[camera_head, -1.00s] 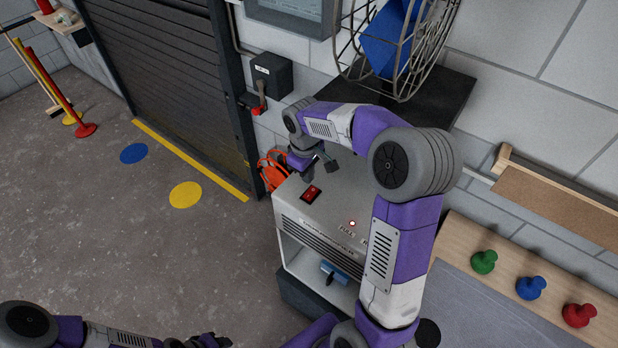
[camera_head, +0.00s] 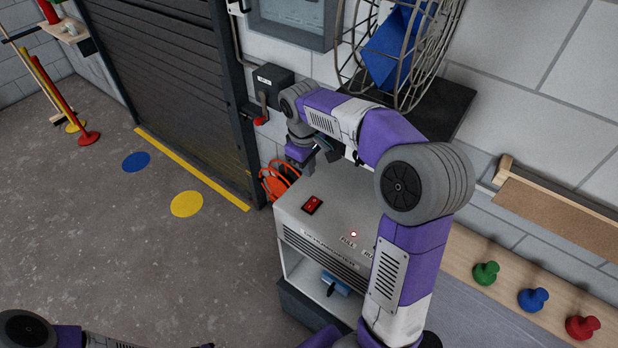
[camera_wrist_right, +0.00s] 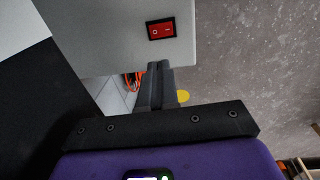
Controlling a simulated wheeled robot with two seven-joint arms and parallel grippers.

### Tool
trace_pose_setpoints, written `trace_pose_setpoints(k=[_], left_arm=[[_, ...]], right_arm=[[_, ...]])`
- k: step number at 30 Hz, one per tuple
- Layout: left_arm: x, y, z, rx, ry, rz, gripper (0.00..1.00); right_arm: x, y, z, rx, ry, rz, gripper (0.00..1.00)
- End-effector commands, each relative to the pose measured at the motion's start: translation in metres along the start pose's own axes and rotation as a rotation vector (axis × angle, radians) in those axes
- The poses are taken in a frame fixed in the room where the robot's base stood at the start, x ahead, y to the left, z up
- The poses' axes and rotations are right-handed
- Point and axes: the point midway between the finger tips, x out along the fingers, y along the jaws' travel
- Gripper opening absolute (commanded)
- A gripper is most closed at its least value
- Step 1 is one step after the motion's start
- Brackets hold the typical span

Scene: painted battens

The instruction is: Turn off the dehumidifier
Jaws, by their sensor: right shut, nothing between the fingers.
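A small lamp (camera_head: 353,234) on the top shows a bright centre with a red rim. My right gripper (camera_wrist_right: 157,85) is shut and empty, above the back-left edge of the dehumidifier, apart from the switch. Only links of my left arm show; its gripper is out of view.
A wall box with a red-tipped lever (camera_head: 262,118) and an orange cable (camera_head: 276,180) are close to my right gripper. Green (camera_head: 486,273), blue (camera_head: 532,299) and red (camera_head: 582,328) knobs stand at the right.

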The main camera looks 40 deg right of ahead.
Motion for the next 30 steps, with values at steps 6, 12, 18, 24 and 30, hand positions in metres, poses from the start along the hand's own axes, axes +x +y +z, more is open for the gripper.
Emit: trace_pose_setpoints(k=[6,12,18,24,30], left_arm=[[0.002,-0.001,0.0,0.0,0.0,0.0,0.43],[0.002,-0.001,0.0,0.0,0.0,0.0,0.43],[0.004,-0.002,0.0,0.0,0.0,0.0,0.43],[0.009,-0.003,0.0,0.0,0.0,0.0,0.43],[0.012,-0.004,-0.001,0.0,0.0,0.0,0.43]], right_arm=[[0.0,0.006,-0.001,0.0,0.002,0.026,0.0],[0.001,0.006,-0.001,0.0,0.001,0.025,0.0],[0.017,0.006,-0.001,0.0,-0.002,0.023,0.0],[0.058,0.007,0.0,0.0,-0.004,0.021,0.0],[0.1,0.008,0.0,0.001,-0.004,0.023,0.0]])
